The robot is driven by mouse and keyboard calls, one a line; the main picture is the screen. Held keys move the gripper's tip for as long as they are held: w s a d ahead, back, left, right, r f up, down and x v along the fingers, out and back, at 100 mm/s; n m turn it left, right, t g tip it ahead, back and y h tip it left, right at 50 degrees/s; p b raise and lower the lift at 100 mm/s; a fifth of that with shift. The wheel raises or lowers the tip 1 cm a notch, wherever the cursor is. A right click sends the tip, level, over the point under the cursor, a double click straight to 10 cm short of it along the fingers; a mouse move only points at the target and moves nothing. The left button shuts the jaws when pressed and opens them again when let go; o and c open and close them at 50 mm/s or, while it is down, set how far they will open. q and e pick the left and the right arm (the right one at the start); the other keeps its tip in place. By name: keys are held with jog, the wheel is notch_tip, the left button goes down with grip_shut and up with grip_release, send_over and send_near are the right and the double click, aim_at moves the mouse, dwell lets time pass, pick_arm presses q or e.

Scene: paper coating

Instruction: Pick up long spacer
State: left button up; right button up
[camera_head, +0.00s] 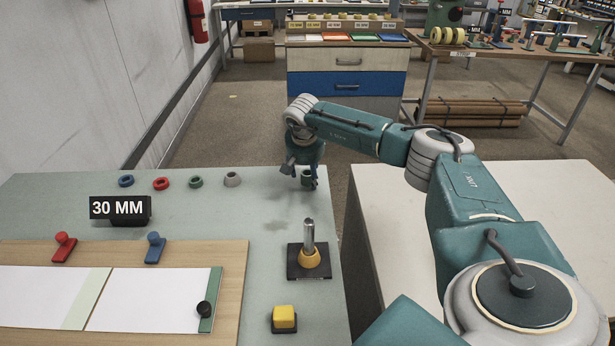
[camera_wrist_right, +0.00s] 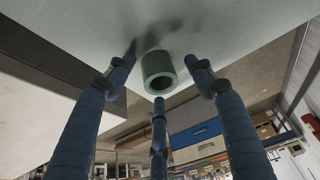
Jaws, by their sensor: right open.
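The long spacer, a dull green hollow cylinder (camera_head: 307,175), stands near the far right edge of the grey-green table. In the right wrist view the green cylinder (camera_wrist_right: 157,72) shows its open end and lies between the spread fingers. My right gripper (camera_head: 300,171) is open and low over the table at the spacer, partly hiding it in the head view. In the right wrist view its three fingers (camera_wrist_right: 160,80) are apart around the spacer. Whether any finger touches it I cannot tell. My left gripper is not in view.
Blue (camera_head: 126,181), red (camera_head: 161,184), green (camera_head: 196,182) and grey (camera_head: 232,179) rings line the table behind a "30 MM" sign (camera_head: 120,209). A metal post on a black base (camera_head: 309,262) and a yellow button (camera_head: 284,318) stand nearer. A white table (camera_head: 420,220) is at right.

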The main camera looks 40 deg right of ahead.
jog(key=c, duration=1.2)
jog(key=shift+r, duration=0.1)
